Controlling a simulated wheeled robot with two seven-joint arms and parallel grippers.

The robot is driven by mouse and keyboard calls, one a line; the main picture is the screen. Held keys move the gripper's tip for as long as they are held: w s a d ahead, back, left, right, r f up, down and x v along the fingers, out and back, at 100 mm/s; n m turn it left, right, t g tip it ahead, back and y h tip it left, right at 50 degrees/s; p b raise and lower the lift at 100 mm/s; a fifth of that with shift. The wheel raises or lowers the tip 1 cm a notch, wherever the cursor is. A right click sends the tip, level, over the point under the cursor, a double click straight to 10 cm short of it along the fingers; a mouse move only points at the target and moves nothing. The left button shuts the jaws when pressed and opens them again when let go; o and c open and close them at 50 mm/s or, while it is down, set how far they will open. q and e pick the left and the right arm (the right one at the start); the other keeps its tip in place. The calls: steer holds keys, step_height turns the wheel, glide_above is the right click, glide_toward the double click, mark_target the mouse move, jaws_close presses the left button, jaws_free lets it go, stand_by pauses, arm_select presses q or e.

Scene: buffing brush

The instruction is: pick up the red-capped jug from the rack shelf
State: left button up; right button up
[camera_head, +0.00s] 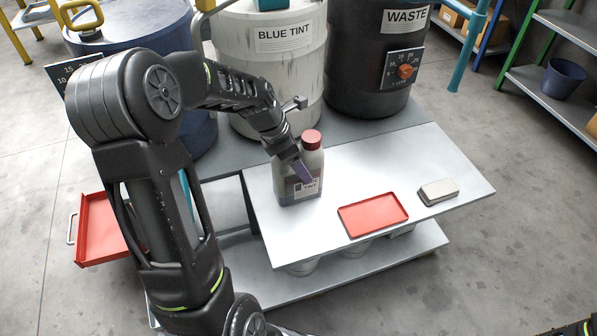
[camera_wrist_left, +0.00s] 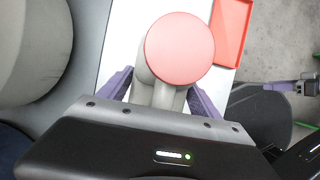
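The red-capped jug (camera_head: 299,187) is a grey jug with a tint label, standing upright near the left end of the white top surface. In the left wrist view its red cap (camera_wrist_left: 180,51) is seen from above, with the grey body below it. In the wrist view the fingers of my left gripper (camera_wrist_left: 159,90) stand wide on either side of the jug, with light gaps visible. What seems to be my right gripper (camera_wrist_left: 298,86) shows partly at the right edge; its opening is unclear.
A red tray (camera_head: 373,215) and a grey block (camera_head: 438,191) lie right of the jug. A white BLUE TINT drum (camera_head: 285,75) and a black WASTE drum (camera_head: 365,60) stand behind. A red open drawer (camera_head: 103,235) is at left. The table's right end is clear.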

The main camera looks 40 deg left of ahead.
arm_select(q)
steer(key=c, duration=1.4)
step_height(320, 180, up, 10)
steer(key=p, duration=0.3)
